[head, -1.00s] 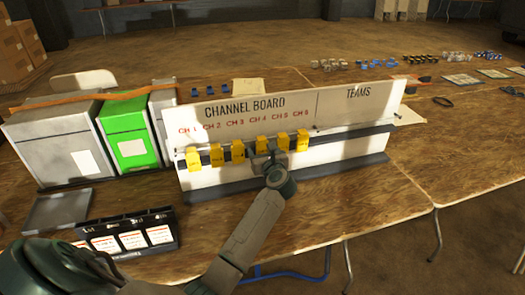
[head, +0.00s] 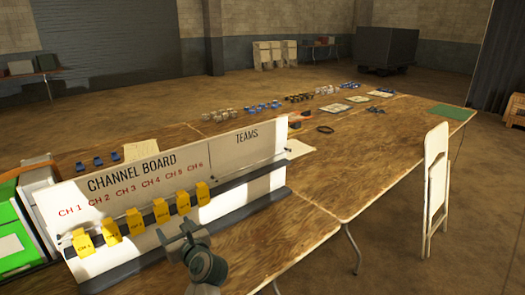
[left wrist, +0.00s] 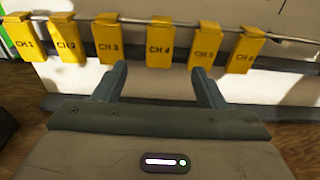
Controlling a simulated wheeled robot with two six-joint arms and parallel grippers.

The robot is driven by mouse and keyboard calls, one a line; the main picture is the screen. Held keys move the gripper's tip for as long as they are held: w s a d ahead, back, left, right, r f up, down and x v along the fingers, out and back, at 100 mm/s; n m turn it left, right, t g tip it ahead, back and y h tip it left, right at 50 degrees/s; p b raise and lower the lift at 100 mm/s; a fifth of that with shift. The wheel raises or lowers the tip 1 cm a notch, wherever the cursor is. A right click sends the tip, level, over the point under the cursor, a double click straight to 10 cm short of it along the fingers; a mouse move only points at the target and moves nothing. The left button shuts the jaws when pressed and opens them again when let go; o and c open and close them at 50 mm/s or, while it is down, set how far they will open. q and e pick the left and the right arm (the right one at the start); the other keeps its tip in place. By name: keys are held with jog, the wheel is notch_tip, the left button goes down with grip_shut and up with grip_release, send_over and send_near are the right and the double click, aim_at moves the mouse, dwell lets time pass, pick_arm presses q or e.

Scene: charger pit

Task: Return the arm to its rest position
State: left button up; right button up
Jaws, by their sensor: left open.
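My left gripper (head: 192,236) is in front of the lower right part of the channel board (head: 222,162) in the head view. In the left wrist view the gripper (left wrist: 160,78) has its two fingers apart with nothing between them. Its fingertips point at the board just below the yellow tags, near the CH 4 tag (left wrist: 159,42). Several yellow tags hang in a row from a rod on the board, and the CH 6 tag (head: 202,193) is at the right end. Most of my left arm is out of view. My right gripper is not in view.
A wooden table (head: 315,195) extends to the back right, with small items and papers at its far part. A green bin (head: 18,240) stands left of the board. A white folding chair (head: 436,180) stands at the right. The table right of the board is mostly clear.

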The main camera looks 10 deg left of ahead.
pick_arm(q)
jog(key=s+d+r+m+t+h, duration=0.3)
jog(key=d+m+t+h, duration=0.25)
jog(key=m, duration=0.55)
jog(key=s+d+r+m+t+h, duration=0.35)
jog(key=m+t+h, duration=0.2)
jog(key=m, duration=0.65)
jog(key=s+d+f+m+g+h, duration=0.75)
jog(key=f+m, duration=0.25)
jog(key=m, duration=0.6)
jog(key=s+a+f+m+g+y, duration=0.3)
jog(key=s+a+f+m+g, duration=0.25)
jog(key=s, duration=0.55)
jog(key=s+a+f+m+g+y, duration=0.2)
jog(key=s+a+f+g+y, duration=0.3)
jog(key=s+f, duration=0.45)
notch_tip(320, 180, down, 28)
jog(key=a+g+h, duration=0.1)
jog(key=g, duration=0.1)
jog(key=s+a+f, duration=0.1)
jog(key=s+f, duration=1.7)
jog(key=f, duration=0.1)
jog(key=shift+s+a+f+g, duration=0.15)
jog(key=shift+a+f+g, duration=0.1)
jog(key=shift+a+g, duration=0.15)
jog(key=shift+d, duration=0.1)
